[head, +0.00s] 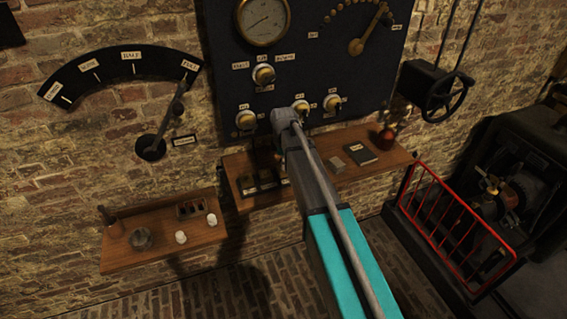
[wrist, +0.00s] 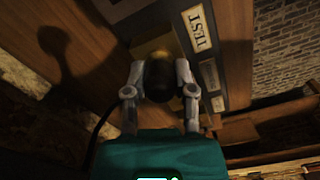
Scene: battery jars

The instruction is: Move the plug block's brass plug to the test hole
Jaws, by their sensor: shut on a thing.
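In the wrist view my gripper (wrist: 158,72) is shut around a dark rounded knob (wrist: 158,82), which looks like the top of the brass plug. The plug's lower part is hidden behind the knob and fingers. A dull brass-coloured piece (wrist: 152,47) of the plug block shows just beyond the knob. A TEST label (wrist: 200,30) is to the right of the fingers, with a second pale label below it. I cannot tell whether the plug sits in a hole. In the head view the block (head: 262,183) is on the middle shelf, and my arm hides the gripper.
The middle shelf (head: 345,147) also holds a dark book (head: 361,152) and a reddish jar (head: 387,137). A lower left shelf (head: 160,250) holds small cups and a rack. The dark panel (head: 325,60) with gauge and knobs is above. A red railing (head: 440,215) stands at right.

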